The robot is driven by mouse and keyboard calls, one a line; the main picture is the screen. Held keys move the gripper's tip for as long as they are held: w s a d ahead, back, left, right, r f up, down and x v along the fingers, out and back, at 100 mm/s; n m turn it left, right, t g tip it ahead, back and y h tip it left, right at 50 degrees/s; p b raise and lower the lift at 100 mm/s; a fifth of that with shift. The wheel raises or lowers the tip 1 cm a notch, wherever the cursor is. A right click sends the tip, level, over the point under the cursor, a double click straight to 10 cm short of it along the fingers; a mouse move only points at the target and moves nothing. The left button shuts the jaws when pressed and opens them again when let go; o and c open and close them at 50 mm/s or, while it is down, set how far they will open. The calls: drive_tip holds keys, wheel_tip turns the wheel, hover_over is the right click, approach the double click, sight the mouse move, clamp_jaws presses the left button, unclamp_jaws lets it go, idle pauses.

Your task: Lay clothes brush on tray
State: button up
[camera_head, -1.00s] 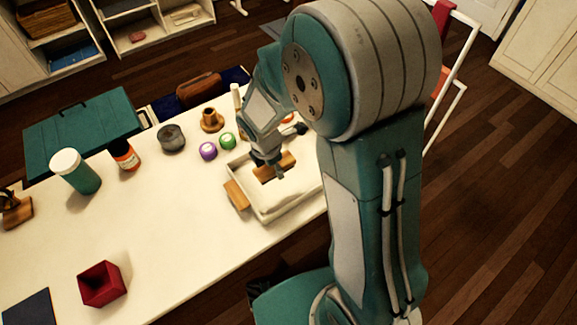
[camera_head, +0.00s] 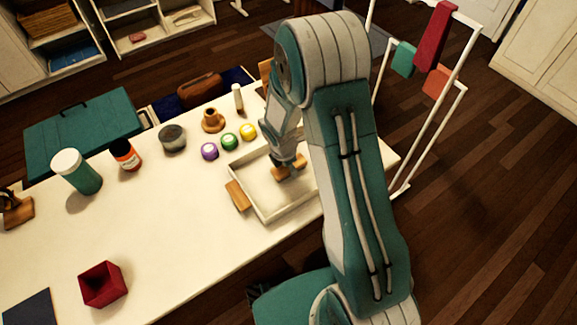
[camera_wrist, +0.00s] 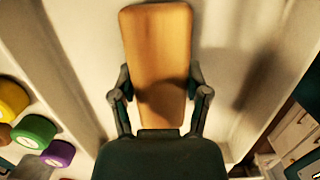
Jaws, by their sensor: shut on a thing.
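The clothes brush (camera_head: 289,167), a light wooden block, is between the fingers of my gripper (camera_head: 286,172), inside the outline of the white tray (camera_head: 268,216). In the wrist view, the wooden brush (camera_wrist: 158,50) extends forward from my gripper (camera_wrist: 160,100), whose fingers close on both its sides. The pale tray floor (camera_wrist: 90,45) shows beneath it, with tray walls to either side. I cannot tell whether the brush touches the floor. Its underside is hidden.
A wooden piece (camera_head: 238,196) is at the tray's left end. Purple (camera_head: 209,151), green (camera_head: 230,141) and yellow (camera_head: 248,132) round items stand behind the tray. A wooden cup-like item (camera_head: 213,120) and white bottle (camera_head: 238,97) stand farther back. The table's middle is clear.

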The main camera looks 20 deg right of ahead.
drive_tip(key=o, duration=1.3)
drive_tip(key=shift+d, duration=0.1)
drive_tip(key=shift+c, duration=0.2)
drive_tip(key=r, duration=0.3)
drive_tip(key=a+r, duration=0.1)
drive_tip(key=r, duration=0.7)
drive_tip(key=shift+s+a, duration=0.25)
drive_tip(key=shift+a, duration=0.1)
drive_tip(key=r, duration=0.1)
wheel_tip(320, 180, up, 14)
drive_tip(key=m+t, duration=0.2)
drive_tip(key=m, duration=0.8)
hover_over(284, 168)
drive_tip(key=s+d, duration=0.2)
drive_tip(key=s, duration=0.6)
drive_tip(key=s+r+m+t+y, duration=0.1)
drive_tip(key=s+r+m+t, duration=0.2)
drive_tip(key=s+r+m, duration=0.4)
drive_tip(key=s+m, duration=0.4)
drive_tip(key=s, duration=0.1)
drive_tip(key=shift+s+a+r+m+y, duration=0.15)
drive_tip(key=shift+s+r+m+y, duration=0.15)
drive_tip(key=shift+y, duration=0.1)
